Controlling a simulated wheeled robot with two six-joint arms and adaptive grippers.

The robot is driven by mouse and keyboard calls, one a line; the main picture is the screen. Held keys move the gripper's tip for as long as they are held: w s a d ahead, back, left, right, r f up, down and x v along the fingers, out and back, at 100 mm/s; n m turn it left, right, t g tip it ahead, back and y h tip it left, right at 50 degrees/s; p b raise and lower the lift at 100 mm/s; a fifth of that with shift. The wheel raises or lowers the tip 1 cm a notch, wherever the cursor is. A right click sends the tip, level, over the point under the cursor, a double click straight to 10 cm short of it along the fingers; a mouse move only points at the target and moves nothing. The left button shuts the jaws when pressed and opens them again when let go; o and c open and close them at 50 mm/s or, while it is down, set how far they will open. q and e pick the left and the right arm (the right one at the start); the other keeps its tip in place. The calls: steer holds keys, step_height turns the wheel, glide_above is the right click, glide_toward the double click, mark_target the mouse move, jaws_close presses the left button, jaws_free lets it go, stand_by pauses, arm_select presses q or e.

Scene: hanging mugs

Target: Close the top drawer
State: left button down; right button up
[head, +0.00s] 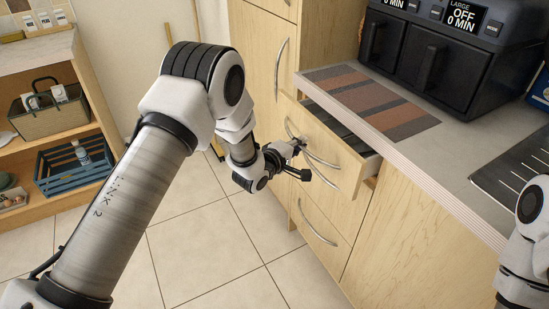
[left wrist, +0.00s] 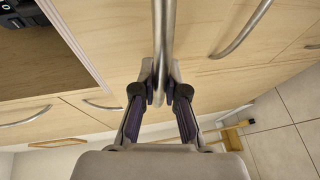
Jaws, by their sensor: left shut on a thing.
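The top drawer (head: 345,158) under the counter stands partly open, with its front pulled out from the cabinet and dark contents showing inside. Its curved metal handle (head: 322,161) is on the front face. My left gripper (head: 300,160) is at the left part of this handle. In the left wrist view, the fingers of my left gripper (left wrist: 160,92) are shut around the metal handle bar (left wrist: 165,45). My right arm shows at the right edge of the head view, but its gripper is out of view.
The counter (head: 420,150) above carries a striped mat (head: 372,100) and a black double-drawer appliance (head: 435,55). A lower drawer (head: 320,225) is shut below. A shelf with baskets (head: 75,165) stands at the left. Open tiled floor (head: 210,245) lies before the cabinet.

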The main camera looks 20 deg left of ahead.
arm_select(q)
steer(key=w+d, duration=0.2)
steer(key=w, duration=0.1)
steer(key=w+d+b, duration=0.1)
steer(key=w+d, duration=0.2)
steer(key=c, duration=1.2)
jaws_free()
steer(key=shift+s, duration=0.1)
steer(key=v, duration=1.2)
